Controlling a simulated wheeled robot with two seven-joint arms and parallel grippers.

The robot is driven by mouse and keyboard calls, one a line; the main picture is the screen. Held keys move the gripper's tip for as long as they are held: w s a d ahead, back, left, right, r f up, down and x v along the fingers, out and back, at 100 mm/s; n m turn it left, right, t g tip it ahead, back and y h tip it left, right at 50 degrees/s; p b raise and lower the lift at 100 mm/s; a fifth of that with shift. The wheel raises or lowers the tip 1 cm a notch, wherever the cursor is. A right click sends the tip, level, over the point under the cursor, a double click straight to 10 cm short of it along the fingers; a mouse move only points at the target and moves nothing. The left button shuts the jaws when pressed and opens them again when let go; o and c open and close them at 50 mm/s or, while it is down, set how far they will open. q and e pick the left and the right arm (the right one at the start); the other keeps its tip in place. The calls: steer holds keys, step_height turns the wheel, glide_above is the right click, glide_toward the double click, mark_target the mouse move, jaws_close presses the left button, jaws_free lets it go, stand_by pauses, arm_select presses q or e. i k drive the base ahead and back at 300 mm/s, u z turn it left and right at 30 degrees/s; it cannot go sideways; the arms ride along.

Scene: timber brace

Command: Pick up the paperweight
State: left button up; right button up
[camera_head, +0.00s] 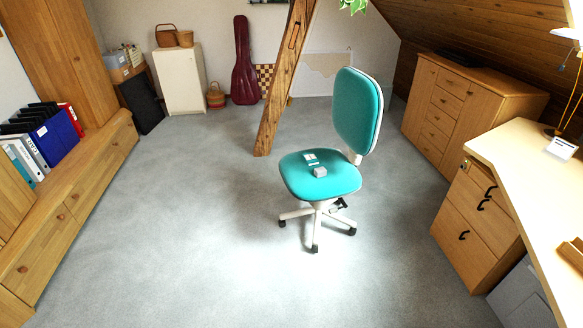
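A small grey block (320,172), which looks like the paperweight, lies on the teal seat of the office chair (330,187) in the middle of the room. A small flat white and dark item (310,159) lies just behind it on the same seat. The block is too small to make out in detail. Neither of my grippers is in view.
A slanted timber brace (278,90) stands behind the chair, to its left. A desk (520,150) with drawers is at right and a wooden sideboard (450,110) behind it. A low cabinet (70,220) with binders runs along the left. Grey carpet around the chair is clear.

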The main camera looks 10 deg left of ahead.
mark_target(319, 172)
steer(key=z, duration=0.35)
steer(key=i, duration=0.55)
steer(key=z, duration=0.85)
steer(key=i, duration=0.9)
steer(key=z, duration=0.2)
